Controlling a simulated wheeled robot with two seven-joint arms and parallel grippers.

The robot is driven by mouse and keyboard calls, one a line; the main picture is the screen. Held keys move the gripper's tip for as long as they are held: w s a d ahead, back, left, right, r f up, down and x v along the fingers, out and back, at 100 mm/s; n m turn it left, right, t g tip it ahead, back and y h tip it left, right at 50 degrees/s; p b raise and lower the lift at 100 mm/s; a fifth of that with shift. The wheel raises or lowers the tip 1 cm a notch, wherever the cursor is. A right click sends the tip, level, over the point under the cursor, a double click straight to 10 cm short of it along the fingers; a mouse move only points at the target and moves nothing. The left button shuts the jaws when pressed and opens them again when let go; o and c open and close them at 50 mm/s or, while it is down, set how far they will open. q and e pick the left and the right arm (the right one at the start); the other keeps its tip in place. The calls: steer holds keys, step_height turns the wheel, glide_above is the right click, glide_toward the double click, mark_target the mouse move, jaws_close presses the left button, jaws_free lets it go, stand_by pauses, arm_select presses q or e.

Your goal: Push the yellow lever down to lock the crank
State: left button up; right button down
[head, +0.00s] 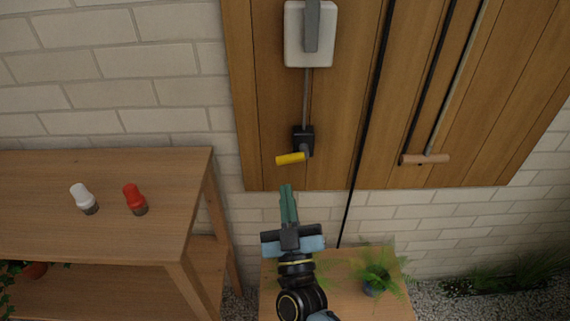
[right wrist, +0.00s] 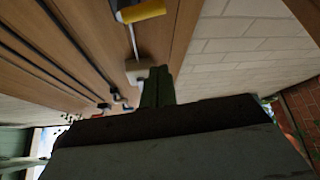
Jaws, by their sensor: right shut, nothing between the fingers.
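The yellow lever (head: 290,158) sticks out to the left from a black block (head: 303,138) low on the wooden panel. It also shows at the top of the right wrist view (right wrist: 143,11). My right gripper (head: 287,188) is shut and empty, its green fingers pointing up just below the lever, apart from it in the picture. The fingers show in the right wrist view (right wrist: 157,72) too. A grey rod runs up from the black block to a white box with a grey handle (head: 311,30). I cannot make out a crank for certain. My left gripper is not in view.
A wooden table (head: 130,165) at the left holds a white shaker-like item (head: 83,198) and a red one (head: 134,198). A low wooden table with a potted fern (head: 376,278) stands below my right arm. A wooden-handled bar (head: 424,159) hangs on the panel at the right.

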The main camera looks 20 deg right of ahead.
step_height(320, 180, up, 5)
glide_above(284, 161)
steer(key=s+a, duration=0.1)
steer(key=s, duration=0.1)
steer(key=f+b, duration=0.2)
steer(key=f, duration=0.1)
steer(key=shift+d, duration=0.2)
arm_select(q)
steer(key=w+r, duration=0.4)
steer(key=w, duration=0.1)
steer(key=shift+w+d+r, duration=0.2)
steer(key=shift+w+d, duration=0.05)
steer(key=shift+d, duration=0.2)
arm_select(e)
steer(key=shift+w+d+f, duration=0.1)
steer(key=shift+d+f, duration=0.05)
steer(key=shift+f, duration=0.35)
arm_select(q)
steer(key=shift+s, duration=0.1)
